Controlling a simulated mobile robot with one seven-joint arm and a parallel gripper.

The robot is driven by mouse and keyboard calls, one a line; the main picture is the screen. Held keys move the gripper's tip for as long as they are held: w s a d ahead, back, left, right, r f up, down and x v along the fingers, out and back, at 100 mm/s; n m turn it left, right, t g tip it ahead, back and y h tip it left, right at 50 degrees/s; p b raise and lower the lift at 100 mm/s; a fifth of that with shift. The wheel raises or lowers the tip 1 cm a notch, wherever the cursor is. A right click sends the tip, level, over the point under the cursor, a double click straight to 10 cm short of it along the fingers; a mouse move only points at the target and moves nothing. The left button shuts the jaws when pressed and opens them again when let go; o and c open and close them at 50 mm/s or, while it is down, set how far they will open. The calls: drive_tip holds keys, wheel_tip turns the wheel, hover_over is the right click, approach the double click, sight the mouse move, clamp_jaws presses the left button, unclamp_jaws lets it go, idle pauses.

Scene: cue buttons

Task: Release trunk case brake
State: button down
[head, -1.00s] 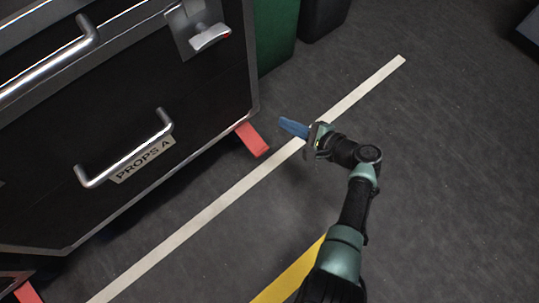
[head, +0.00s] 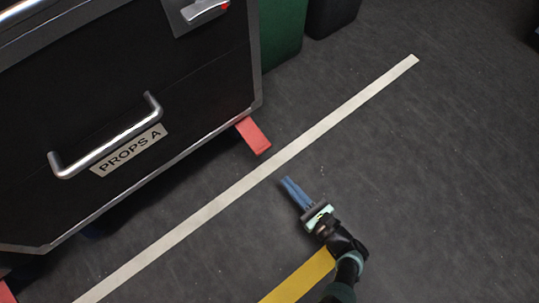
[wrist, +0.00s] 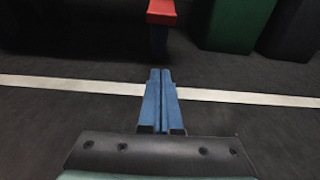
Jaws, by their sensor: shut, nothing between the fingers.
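The black trunk case (head: 200,90), labelled PROPS A, stands at the left in the head view. A red brake pedal (head: 253,136) sticks out low at its right front corner. The pedal also shows at the top middle of the wrist view (wrist: 161,12), ahead of the fingers. A second red pedal (head: 6,293) is cut off at the bottom left. My gripper (head: 286,181) has blue fingers, shut and empty. It is low over the floor, apart from the right pedal, below and to the right of it in the head view.
A white floor line (head: 330,122) runs between the case and my gripper. A yellow strip (head: 300,277) lies near my arm. A green bin (head: 284,32) and a dark bin (head: 330,14) stand beyond the case.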

sight(252, 135)
drive_tip(key=b+x, duration=0.1)
drive_tip(key=x, duration=0.4)
drive_tip(key=b+x, duration=0.2)
drive_tip(key=x, duration=0.3)
drive_tip(key=shift+w+a+f, duration=0.1)
drive_tip(key=shift+a+f, duration=0.05)
drive_tip(key=shift+f, duration=0.1)
drive_tip(key=shift+s+d+r, duration=0.25)
drive_tip(key=shift+r, duration=0.25)
drive_tip(key=shift+s+d+r, duration=0.1)
drive_tip(key=shift+r, duration=0.75)
drive_tip(key=shift+s+d+r, duration=0.1)
drive_tip(key=shift+s+r, duration=0.05)
drive_tip(key=shift+r, duration=0.65)
drive_tip(key=shift+p, duration=0.3)
drive_tip(key=g+p, duration=0.1)
drive_tip(key=p, duration=0.1)
drive_tip(key=shift+s+r+h+p, duration=0.1)
drive_tip(key=shift+r+h+p, duration=0.3)
